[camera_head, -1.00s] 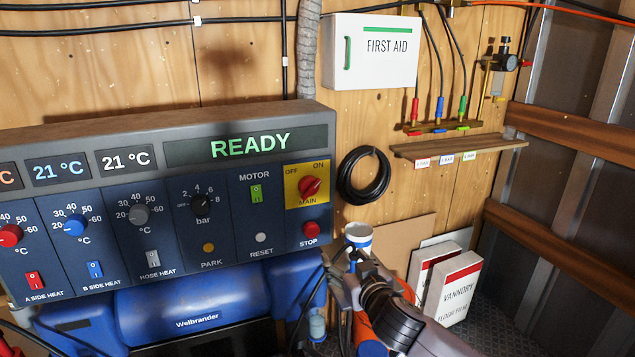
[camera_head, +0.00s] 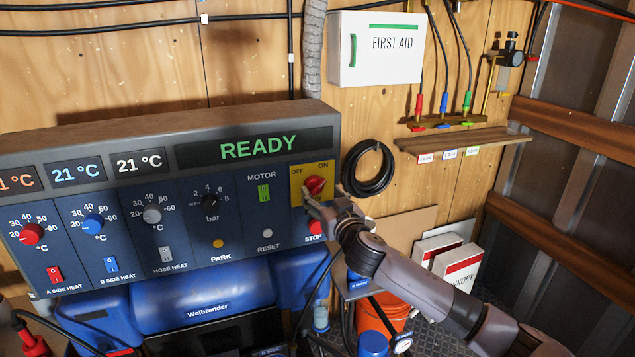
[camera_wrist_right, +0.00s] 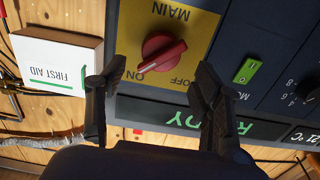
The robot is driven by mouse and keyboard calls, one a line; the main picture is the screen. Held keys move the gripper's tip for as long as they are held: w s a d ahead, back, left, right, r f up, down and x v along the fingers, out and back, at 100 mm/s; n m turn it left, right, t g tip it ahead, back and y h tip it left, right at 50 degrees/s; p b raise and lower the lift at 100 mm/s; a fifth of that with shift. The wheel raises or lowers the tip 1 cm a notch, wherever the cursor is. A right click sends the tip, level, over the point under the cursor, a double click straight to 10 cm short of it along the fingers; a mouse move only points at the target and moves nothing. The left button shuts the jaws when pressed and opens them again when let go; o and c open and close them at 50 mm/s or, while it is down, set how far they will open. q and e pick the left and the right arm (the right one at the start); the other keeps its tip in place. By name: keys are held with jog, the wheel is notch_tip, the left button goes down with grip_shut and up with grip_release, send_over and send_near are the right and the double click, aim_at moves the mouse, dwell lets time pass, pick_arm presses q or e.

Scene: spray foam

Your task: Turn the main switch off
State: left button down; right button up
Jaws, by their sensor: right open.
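The main switch is a red rotary knob (camera_head: 315,185) on a yellow plate at the right end of the control panel. In the right wrist view, which is upside down, the knob (camera_wrist_right: 163,52) has its pointer toward the ON label. My right gripper (camera_head: 312,202) is in front of the plate, just below the knob, and partly covers the plate. In the wrist view its two fingers (camera_wrist_right: 155,90) are spread wide, with the knob in line with the gap between them. No contact with the knob shows. My left gripper is out of view.
The red STOP button (camera_head: 315,227) sits right below the switch, close to my gripper. The green motor switch (camera_head: 264,192) is to the left. The display (camera_head: 258,148) reads READY. A black hose coil (camera_head: 368,168) and a first aid box (camera_head: 376,48) are on the wall.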

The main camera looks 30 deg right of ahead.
aim_at(318, 188)
jog(key=shift+p+x, duration=0.45)
jog(key=shift+x, duration=1.65)
jog(key=c, duration=1.1)
